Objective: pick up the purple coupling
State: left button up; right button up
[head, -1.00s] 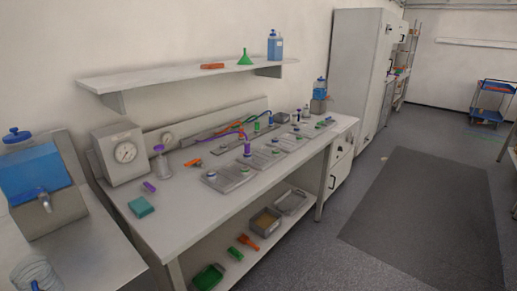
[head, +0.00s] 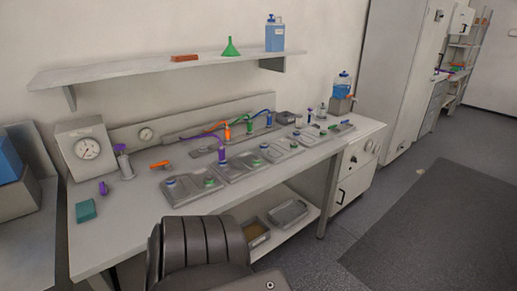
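A purple upright fitting (head: 222,154) stands on the bench at the end of a purple hose (head: 203,137), above one of the flat grey trays. It looks like the purple coupling. A second, smaller purple piece (head: 103,188) lies loose on the bench at the left, near a teal block (head: 86,210). An orange fitting (head: 227,131), a green fitting (head: 249,125) and a blue fitting (head: 269,119) stand behind the purple one with their own hoses. Neither gripper shows. A dark part of my arm rises at the bottom centre and hides part of the bench front.
Several grey trays (head: 180,199) with coloured caps line the bench front. A gauge box (head: 87,150) and an orange piece (head: 160,165) are at the left. A wall shelf (head: 130,76) overhangs the back. Grey floor (head: 320,270) and a dark mat (head: 430,230) lie at the right.

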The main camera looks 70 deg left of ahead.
aim_at(221, 151)
jog(key=u, duration=0.2)
jog(key=i, duration=0.9)
jog(key=u, duration=1.35)
jog(key=i, duration=0.75)
jog(key=u, duration=0.8)
